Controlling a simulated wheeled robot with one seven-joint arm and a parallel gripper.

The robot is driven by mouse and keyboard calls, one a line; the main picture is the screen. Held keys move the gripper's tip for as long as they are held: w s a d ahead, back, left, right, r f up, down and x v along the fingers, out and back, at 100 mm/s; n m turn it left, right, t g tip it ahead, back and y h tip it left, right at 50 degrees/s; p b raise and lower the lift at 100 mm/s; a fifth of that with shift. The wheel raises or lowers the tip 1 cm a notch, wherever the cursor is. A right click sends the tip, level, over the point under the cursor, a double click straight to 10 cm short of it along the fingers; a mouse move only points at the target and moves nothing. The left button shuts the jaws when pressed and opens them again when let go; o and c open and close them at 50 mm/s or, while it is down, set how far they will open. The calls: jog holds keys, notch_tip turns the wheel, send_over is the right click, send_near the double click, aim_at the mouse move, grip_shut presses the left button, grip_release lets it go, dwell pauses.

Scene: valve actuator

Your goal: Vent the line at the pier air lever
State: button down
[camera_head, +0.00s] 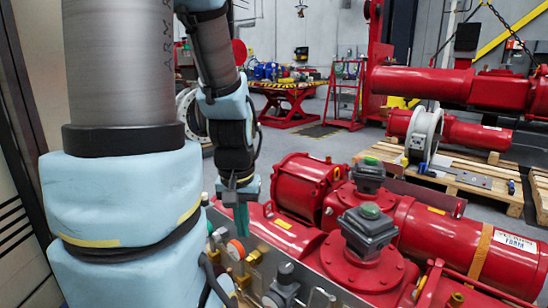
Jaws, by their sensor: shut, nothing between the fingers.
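My arm reaches down from the upper left, and my teal gripper (241,222) points down at the left end of the red actuators. Its fingers are together and hold nothing that I can see. It is just above or in front of a metal panel (262,268) with brass fittings (243,282) and a round gauge (235,250). The gauge has an orange-red rim. I cannot pick out the air lever for certain among these small fittings. My arm hides part of the panel's left side. I cannot tell whether the fingertips touch anything.
Large red actuators (445,240) with grey boxes (368,232) fill the lower right, close to my gripper. A pallet (465,180) with a white ring flange (424,135) stands behind. A red lift table (288,108) is at the back. Grey floor (300,145) lies clear between.

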notch_tip(320, 180, up, 9)
jog(key=p, duration=0.7)
jog(key=shift+r, duration=0.15)
jog(key=c, duration=1.6)
grip_release()
